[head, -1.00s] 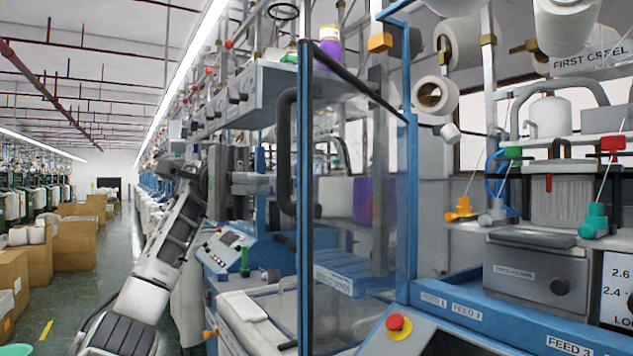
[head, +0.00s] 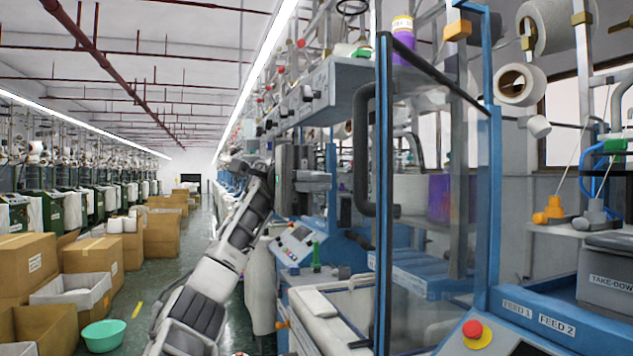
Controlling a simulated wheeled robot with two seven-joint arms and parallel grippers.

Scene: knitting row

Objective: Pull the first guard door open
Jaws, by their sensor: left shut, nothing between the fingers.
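The first guard door (head: 435,190) is a clear panel with a dark near edge and a blue post on its right side. Its near edge stands out toward me, so the door looks swung open from the machine. A black bar handle (head: 363,150) is on its left side. My left gripper (head: 326,181) is shut and empty, left of the handle and apart from it in the picture. My left arm reaches up from the bottom. My right gripper is not in view.
A blue control panel (head: 293,243) and a white bin (head: 335,310) are beside the door. A red stop button (head: 472,329) is at lower right. Cardboard boxes (head: 92,262) and a green basin (head: 103,334) stand left. The aisle floor (head: 180,270) between is clear.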

